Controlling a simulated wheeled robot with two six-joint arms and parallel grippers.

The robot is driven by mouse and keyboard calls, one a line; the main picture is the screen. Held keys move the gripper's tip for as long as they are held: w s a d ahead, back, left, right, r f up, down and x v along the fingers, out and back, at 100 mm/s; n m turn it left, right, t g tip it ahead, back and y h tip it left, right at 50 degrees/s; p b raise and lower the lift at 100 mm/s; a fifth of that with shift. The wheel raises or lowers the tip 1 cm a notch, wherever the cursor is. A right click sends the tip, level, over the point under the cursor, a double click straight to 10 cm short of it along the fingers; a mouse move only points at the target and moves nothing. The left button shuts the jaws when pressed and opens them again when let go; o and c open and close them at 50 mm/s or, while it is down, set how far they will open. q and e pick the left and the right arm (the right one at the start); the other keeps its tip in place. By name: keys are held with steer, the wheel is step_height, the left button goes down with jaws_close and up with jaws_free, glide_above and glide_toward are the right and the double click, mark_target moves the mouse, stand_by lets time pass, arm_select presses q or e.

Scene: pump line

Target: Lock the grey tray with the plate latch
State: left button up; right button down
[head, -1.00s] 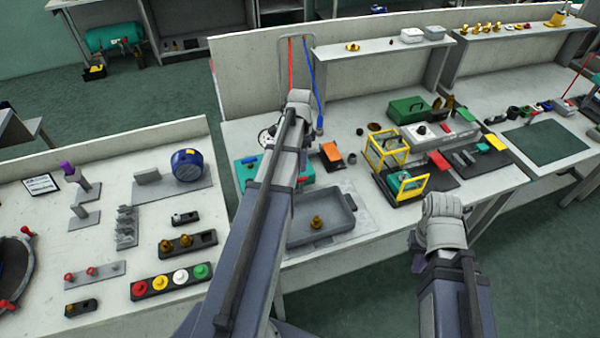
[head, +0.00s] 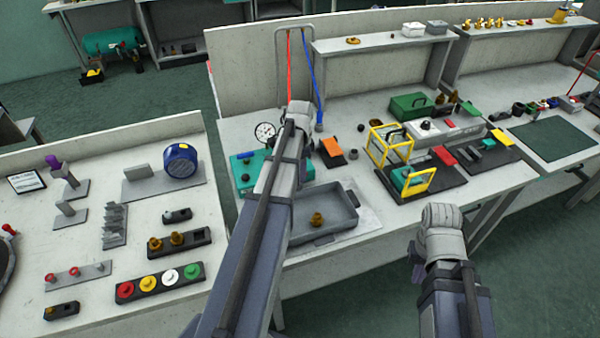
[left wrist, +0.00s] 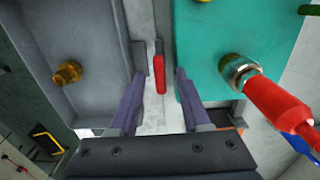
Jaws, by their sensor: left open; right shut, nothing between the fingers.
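The grey tray (head: 322,237) lies on the bench with a brass fitting (head: 317,219) in it. In the left wrist view the tray (left wrist: 75,101) fills the left side, beside the teal block (left wrist: 212,60). A red handle (left wrist: 159,72), apparently of the plate latch, stands in the gap between tray and block. My left gripper (left wrist: 160,92) is open, its fingers on either side of the red handle; contact cannot be told. In the head view my left arm hides this gripper and the latch.
A red-ended hose fitting (left wrist: 275,105) juts from the teal block close to the right finger. Right of the tray are yellow-framed fixtures (head: 412,183) and an orange piece (head: 331,147). A pressure gauge (head: 265,132) stands behind the teal block.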

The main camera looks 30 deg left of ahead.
arm_select(q)
jaws_close()
stand_by(0.4)
steer(key=shift+n, duration=0.4)
steer(key=n, duration=0.3)
steer(key=shift+n, duration=0.4)
steer(key=n, duration=0.4)
steer(key=shift+n, duration=0.3)
steer(key=n, duration=0.4)
steer(key=shift+n, duration=2.4)
